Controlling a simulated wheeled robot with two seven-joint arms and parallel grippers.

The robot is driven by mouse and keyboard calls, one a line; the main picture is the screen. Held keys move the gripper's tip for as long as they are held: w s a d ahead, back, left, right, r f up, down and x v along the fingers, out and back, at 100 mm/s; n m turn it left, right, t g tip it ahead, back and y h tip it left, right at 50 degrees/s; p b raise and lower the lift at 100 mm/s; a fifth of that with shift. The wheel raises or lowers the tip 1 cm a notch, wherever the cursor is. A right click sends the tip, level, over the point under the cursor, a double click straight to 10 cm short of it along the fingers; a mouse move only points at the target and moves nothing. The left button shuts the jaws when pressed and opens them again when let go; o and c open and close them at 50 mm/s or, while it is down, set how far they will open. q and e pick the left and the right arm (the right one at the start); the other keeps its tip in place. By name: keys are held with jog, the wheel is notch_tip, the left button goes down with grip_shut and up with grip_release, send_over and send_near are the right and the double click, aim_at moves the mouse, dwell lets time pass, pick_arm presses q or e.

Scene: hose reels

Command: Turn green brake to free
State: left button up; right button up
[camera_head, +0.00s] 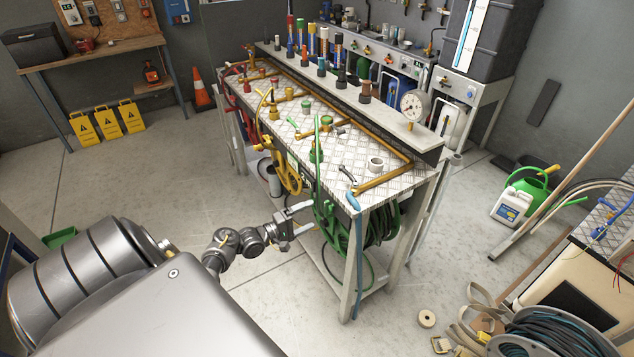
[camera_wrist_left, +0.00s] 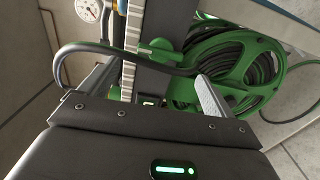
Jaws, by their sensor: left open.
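The green reel, wound with dark hose, hangs below the near end of the bench; it shows in the head view (camera_head: 378,228) and large in the left wrist view (camera_wrist_left: 238,68). I cannot make out its brake for certain; a small green part (camera_wrist_left: 160,46) shows beside the reel in the wrist view. My left gripper (camera_head: 308,218) is open and empty, just left of the bench's near end, by the green hose. In the wrist view its two fingers (camera_wrist_left: 152,82) stand apart, with a black curved bar or hose crossing between them. My right gripper is not in view.
The metal-topped bench (camera_head: 345,150) carries several coloured valves, a brass pipe and a gauge (camera_head: 412,106). Yellow hose (camera_head: 288,172) hangs left of the green one.

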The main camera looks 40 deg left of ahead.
pick_arm(q)
jog(key=v, duration=0.4)
jog(key=shift+s+a, duration=0.1)
jog(key=shift+s, duration=0.3)
notch_tip(320, 180, down, 10)
jog(key=a+m+g+y, duration=0.2)
jog(key=m+g+y, duration=0.1)
jog(key=m, duration=0.3)
jog(key=s+d+f+m+g+y, duration=0.1)
jog(key=s+d+f+m+g, duration=0.2)
jog(key=s+f, duration=0.45)
jog(key=s+d+f+m+g+y, duration=0.1)
jog(key=s+d+f+m+g, duration=0.2)
jog(key=f, duration=0.7)
jog(key=s+d+f+m+g, duration=0.1)
jog(key=s+d+f, duration=0.3)
jog(key=s, duration=0.6)
jog(key=s+d+f+m+g+b, duration=0.1)
jog(key=s+d+f+m+g, duration=0.1)
jog(key=s+d+f, duration=0.3)
jog(key=s+d+f+m+g+b, duration=0.1)
jog(key=s+d+f+g, duration=0.3)
jog(key=s+d, duration=0.5)
jog(key=s+f+m, duration=0.1)
jog(key=s, duration=0.6)
